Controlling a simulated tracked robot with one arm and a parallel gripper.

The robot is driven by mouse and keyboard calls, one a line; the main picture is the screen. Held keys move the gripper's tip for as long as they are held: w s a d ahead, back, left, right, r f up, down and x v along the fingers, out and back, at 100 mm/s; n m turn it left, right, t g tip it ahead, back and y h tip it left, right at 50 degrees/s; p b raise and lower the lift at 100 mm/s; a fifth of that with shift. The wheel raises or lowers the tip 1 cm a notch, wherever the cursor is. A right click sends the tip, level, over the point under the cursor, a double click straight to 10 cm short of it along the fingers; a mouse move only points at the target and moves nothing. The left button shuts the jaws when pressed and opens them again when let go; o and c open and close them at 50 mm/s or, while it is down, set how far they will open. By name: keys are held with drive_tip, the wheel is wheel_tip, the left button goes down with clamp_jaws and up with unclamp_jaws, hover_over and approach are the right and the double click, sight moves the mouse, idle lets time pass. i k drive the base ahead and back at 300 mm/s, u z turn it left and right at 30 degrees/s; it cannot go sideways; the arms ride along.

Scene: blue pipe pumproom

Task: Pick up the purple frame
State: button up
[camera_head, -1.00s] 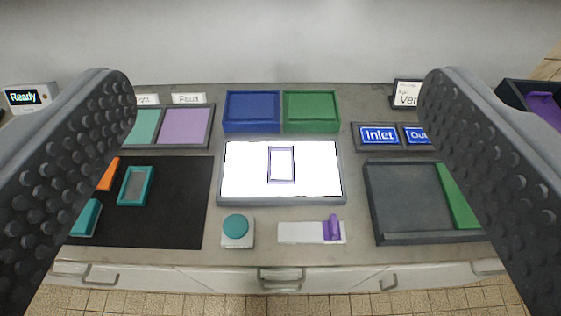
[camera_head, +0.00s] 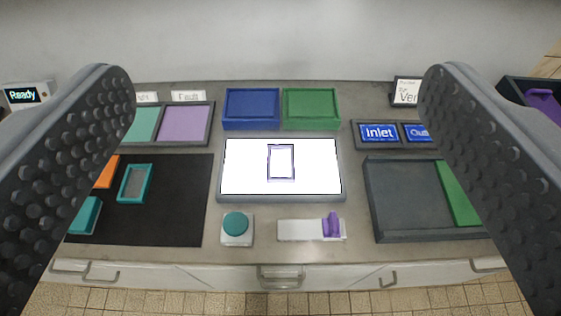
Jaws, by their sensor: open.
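The purple frame (camera_head: 268,163) is a thin upright rectangle around a white middle. It lies on the bright white lit panel (camera_head: 240,170) in the centre of the bench. My gripper (camera_head: 280,190) is open, with its two dark studded fingers at the far left and far right of the view. The frame shows between the fingers, apart from both. Nothing is between the fingers close to the camera. The fingers cover parts of the trays at both sides.
Blue (camera_head: 252,108) and green (camera_head: 311,108) boxes stand behind the panel. A teal button (camera_head: 236,224) and a purple-handled slider (camera_head: 333,226) sit in front. A black mat (camera_head: 180,200) with teal and orange pieces is left; a grey tray (camera_head: 405,200) with a green piece is right.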

sight(280, 162)
drive_tip(key=u, duration=2)
drive_tip(key=k, duration=1.25)
drive_tip(key=z, duration=1.45)
drive_tip(key=i, duration=1)
drive_tip(key=u, duration=0.05)
